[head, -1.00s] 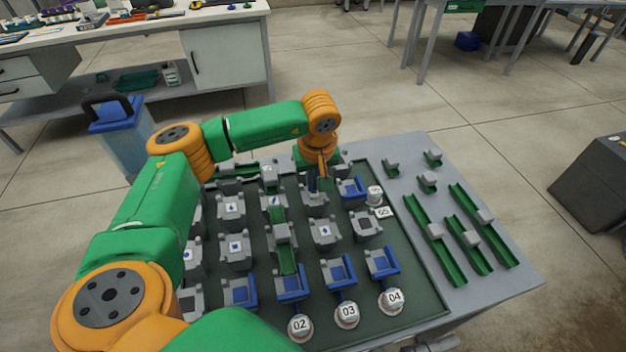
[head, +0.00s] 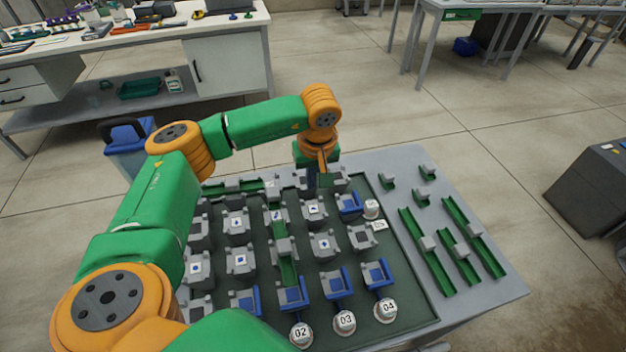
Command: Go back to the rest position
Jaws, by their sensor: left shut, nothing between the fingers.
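My left arm reaches in from the left in the head view, over the back of a dark green board. My left gripper (head: 318,182) points down near the board's back edge. It is shut and empty, close above or beside the grey blocks there; its fingertips are small and partly lost among them. My right gripper does not show.
The board (head: 405,290) on a grey table (head: 500,287) carries grey blocks, blue pieces and white numbered knobs (head: 344,321). Green channels (head: 427,262) lie at the right. A blue-lidded bin (head: 128,135) stands behind my left arm. A workbench (head: 225,60) stands at the back left.

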